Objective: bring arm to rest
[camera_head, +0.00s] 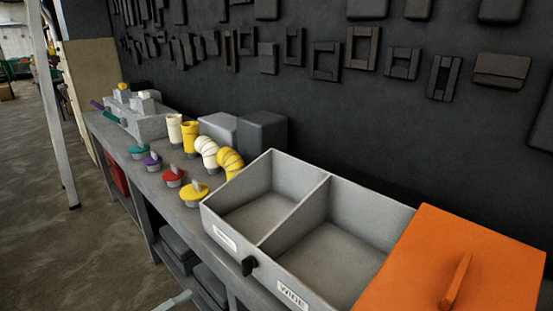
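Neither of my grippers shows clearly in the head view. A pale grey bar (175,301) juts in at the bottom edge, and I cannot tell what it belongs to. The long grey workbench (190,205) runs from the far left to the front right. On it stands an open grey bin (258,247) with two compartments, both empty where I can see into them. A label on its right part reads "WIDE"; the left label is too small to read. A small black knob-like piece (249,265) sits at its front, near the divider.
An orange lidded box (455,265) stands right of the bin. Yellow and cream duct pieces (190,138), coloured round caps (194,194) and grey blocks (262,134) stand left of it. Dark tool shapes (325,61) line the wall. The floor (75,250) at left is open.

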